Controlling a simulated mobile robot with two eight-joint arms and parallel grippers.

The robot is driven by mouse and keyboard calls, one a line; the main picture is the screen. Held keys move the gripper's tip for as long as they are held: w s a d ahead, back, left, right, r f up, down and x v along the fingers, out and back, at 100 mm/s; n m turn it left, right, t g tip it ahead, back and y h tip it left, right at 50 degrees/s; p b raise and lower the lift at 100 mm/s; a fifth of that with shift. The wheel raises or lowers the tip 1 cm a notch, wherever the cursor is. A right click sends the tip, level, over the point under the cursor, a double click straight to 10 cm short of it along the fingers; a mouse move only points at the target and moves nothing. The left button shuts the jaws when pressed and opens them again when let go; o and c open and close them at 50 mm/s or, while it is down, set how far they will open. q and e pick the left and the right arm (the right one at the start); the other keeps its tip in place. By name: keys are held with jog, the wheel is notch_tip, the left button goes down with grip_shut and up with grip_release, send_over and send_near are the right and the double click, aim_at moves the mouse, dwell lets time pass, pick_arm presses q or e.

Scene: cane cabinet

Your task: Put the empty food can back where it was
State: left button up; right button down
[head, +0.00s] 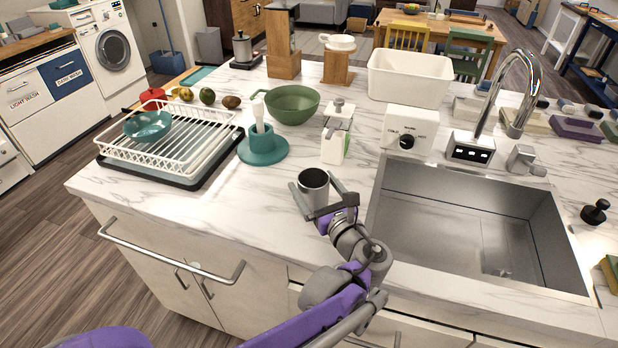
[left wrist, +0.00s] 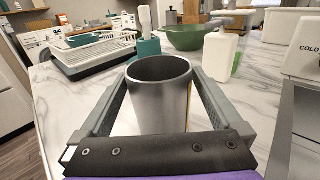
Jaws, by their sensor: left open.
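The empty food can (head: 313,186) is a grey metal cylinder, open at the top. It stands upright on the marble counter, left of the sink. My left gripper (head: 322,197) is open, with one finger on each side of the can. In the left wrist view the can (left wrist: 160,95) sits between the two spread fingers, and I see a gap along at least part of each side. Its lower part is hidden behind the gripper's palm. My right gripper is in neither view.
A sink (head: 470,225) lies to the right. A white dish rack (head: 165,140) with a teal bowl (head: 148,126) is at the left. A teal dish (head: 262,150) holding a brush, a white bottle (head: 334,147) and a green bowl (head: 292,106) stand behind the can. The counter left of the can is clear.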

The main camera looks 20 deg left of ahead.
pick_arm(q)
jog(key=v, duration=0.9)
jog(key=shift+f, duration=0.1)
dwell(1.4)
